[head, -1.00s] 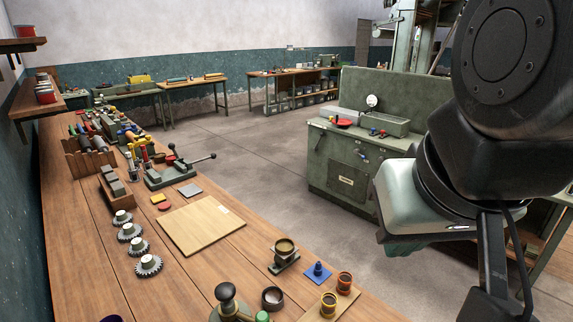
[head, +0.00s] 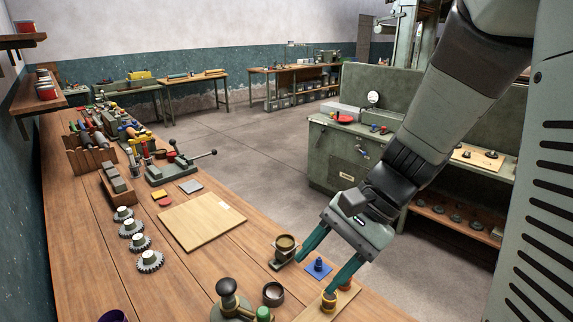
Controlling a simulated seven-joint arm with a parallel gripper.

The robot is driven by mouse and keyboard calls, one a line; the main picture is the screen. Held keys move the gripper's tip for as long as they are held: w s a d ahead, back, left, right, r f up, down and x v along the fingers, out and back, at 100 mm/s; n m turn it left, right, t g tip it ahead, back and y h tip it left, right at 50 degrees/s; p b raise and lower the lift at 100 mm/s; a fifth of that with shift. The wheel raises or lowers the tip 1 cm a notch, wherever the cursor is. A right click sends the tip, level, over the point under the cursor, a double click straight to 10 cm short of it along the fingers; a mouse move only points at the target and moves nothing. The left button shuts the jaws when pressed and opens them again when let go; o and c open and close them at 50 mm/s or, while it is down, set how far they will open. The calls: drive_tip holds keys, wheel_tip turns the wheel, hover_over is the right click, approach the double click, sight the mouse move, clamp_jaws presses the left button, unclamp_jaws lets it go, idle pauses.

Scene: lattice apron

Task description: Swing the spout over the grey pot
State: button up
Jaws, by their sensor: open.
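My gripper (head: 315,277) has two teal fingers spread wide, empty, pointing down over the front right of the wooden bench. A squat device with a black knob (head: 227,287) and a green knob (head: 264,314) stands at the bottom edge. It may carry the spout, but its lower part is cut off and I cannot make out a spout. A dark round pot (head: 273,302) stands just right of it, left of my gripper; it may be the grey pot. A purple pot (head: 112,316) is partly visible at the bottom left.
A brass-coloured cup on a grey stand (head: 284,246) is beside my left finger. A blue knobbed block (head: 318,266) shows between the fingers. A pale board (head: 201,222) and several gears (head: 150,261) lie further left.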

drive_tip(key=w+a+f+m+y, duration=0.1)
drive_tip(key=w+f+m+y, duration=0.35)
drive_tip(key=f, duration=0.35)
drive_tip(key=m+t+y, duration=0.1)
drive_tip(key=m+y, duration=0.1)
drive_tip(key=m, duration=0.3)
approach(268, 311)
drive_tip(key=shift+m, duration=0.25)
drive_tip(key=x, duration=1.1)
drive_tip(key=shift+a, duration=0.15)
clamp_jaws()
